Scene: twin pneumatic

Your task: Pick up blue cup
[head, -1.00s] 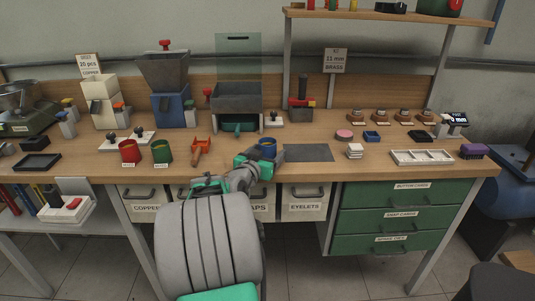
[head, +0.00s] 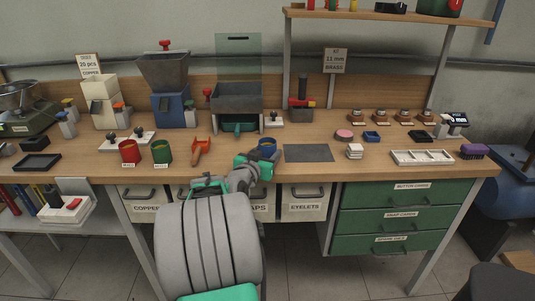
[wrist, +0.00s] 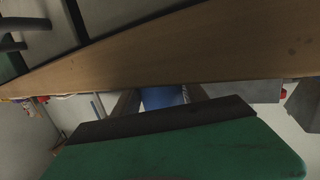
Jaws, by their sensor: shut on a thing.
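The blue cup (head: 267,146) is at the front middle of the wooden workbench, just left of a dark grey mat. My gripper (head: 268,154) reaches it from the front and is shut on it. My wrist hides the cup's lower part in the head view, so I cannot tell whether it touches the bench. In the wrist view the blue cup (wrist: 160,98) shows between the two fingers, mostly covered by the dark edge of my gripper's body.
A hopper bin (head: 236,98) stands behind.

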